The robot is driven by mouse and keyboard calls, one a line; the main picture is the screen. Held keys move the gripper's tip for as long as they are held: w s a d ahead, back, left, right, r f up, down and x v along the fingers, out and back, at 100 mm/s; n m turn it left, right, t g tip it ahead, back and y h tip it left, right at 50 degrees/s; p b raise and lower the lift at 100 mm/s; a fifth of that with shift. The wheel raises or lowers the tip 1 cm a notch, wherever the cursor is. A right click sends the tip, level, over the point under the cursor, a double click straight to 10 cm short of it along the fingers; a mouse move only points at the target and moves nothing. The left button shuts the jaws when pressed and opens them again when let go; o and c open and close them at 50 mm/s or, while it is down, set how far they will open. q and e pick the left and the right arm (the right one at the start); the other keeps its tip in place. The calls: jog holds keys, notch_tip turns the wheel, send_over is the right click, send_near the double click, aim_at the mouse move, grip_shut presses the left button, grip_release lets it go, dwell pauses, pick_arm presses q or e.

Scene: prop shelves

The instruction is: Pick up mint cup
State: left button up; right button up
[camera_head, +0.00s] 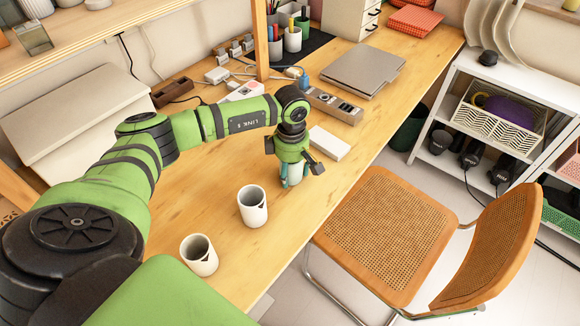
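My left gripper (293,174) points down over the desk, near the middle of the view. A pale, mint-tinted cup (294,181) shows in small part beneath and between its fingers, and the gripper hides most of it. I cannot tell whether the fingers touch the cup or are clear of it. Two white cups with dark marks stand upright on the desk, one (252,207) just left of and nearer than the gripper, the other (199,256) closer to the front. My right gripper is not in view.
The wooden desk (225,165) is clear around the cups. A white box (328,143), a power strip (334,106) and a grey laptop (364,70) lie beyond the gripper. A cane chair (385,230) stands at the desk's right edge. Pen cups (292,39) stand at the back.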

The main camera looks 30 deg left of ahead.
pick_arm(q)
jog(key=c, duration=0.3)
jog(key=shift+c, duration=0.3)
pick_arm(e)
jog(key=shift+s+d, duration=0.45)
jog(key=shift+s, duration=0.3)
pick_arm(q)
jog(key=shift+r, duration=0.1)
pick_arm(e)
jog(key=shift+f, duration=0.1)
